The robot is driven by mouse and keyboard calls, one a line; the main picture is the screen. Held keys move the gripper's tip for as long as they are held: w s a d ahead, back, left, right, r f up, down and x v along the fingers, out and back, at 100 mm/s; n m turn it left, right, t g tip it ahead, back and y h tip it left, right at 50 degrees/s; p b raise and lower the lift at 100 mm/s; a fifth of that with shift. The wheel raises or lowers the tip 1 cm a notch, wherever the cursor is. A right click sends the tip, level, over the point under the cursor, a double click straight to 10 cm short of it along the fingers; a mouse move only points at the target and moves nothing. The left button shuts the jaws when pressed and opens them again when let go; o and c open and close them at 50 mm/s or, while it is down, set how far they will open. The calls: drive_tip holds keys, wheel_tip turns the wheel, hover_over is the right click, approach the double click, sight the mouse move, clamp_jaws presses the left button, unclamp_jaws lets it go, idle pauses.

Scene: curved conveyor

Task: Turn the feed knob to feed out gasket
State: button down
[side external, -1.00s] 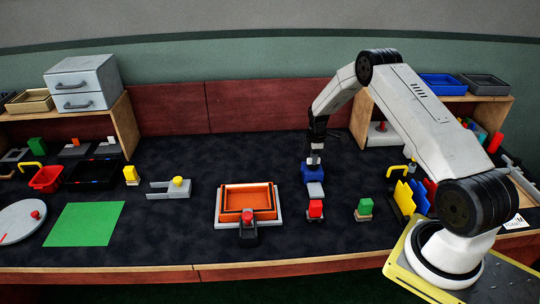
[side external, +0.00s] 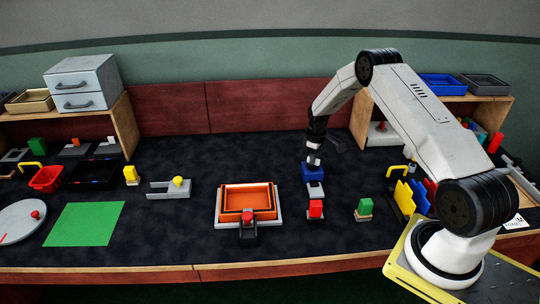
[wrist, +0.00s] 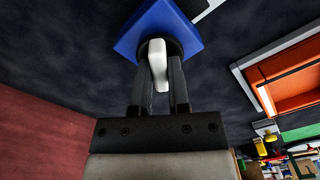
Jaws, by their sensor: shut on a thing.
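A blue feeder box (side external: 312,172) stands on the dark table right of the centre; it also shows in the wrist view (wrist: 190,43). A white knob (wrist: 157,62) sits on a dark round part of the box. My gripper (wrist: 159,72) is shut on this knob, with one finger on each side; in the side view it points down onto the box (side external: 314,158). A light grey plate (side external: 316,195) lies in front of the box, with a small dark patch (side external: 316,188) on it. I cannot tell whether that patch is a gasket.
An orange tray (side external: 261,202) in a pale frame lies to the left. Yellow upright plates (side external: 405,197) stand at right.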

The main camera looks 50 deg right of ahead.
drive_tip(key=m, duration=0.5)
drive_tip(key=shift+m, duration=0.3)
drive_tip(key=m, duration=0.5)
idle(0.4)
drive_tip(key=c, duration=0.6)
unclamp_jaws()
drive_tip(key=shift+r, duration=3.9)
